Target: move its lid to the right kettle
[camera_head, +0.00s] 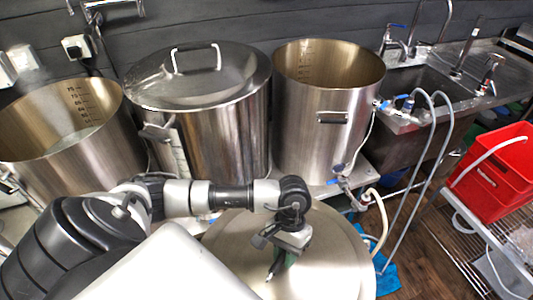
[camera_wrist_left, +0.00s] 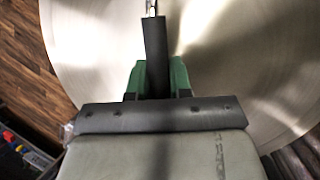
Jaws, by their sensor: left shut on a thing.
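The right kettle (camera_head: 325,125) is a tall steel pot standing open, with a bare rim, level marks inside and a valve low on its right. A round brushed-steel lid (camera_head: 335,262) is in front of it, low in the head view. My left gripper (camera_head: 277,265) is over the lid. In the left wrist view its green fingers (camera_wrist_left: 158,78) are shut on the lid's dark handle (camera_wrist_left: 154,45). The lid's disc (camera_wrist_left: 95,45) fills most of that view, with floor beyond its left edge. My right gripper is not in view.
The middle kettle (camera_head: 220,140) has a lid with a loop handle on it. The left kettle (camera_head: 85,150) is open with liquid inside. Hoses (camera_head: 410,160) hang right of the right kettle, before a steel sink (camera_head: 432,88). A red bucket (camera_head: 490,175) stands at right.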

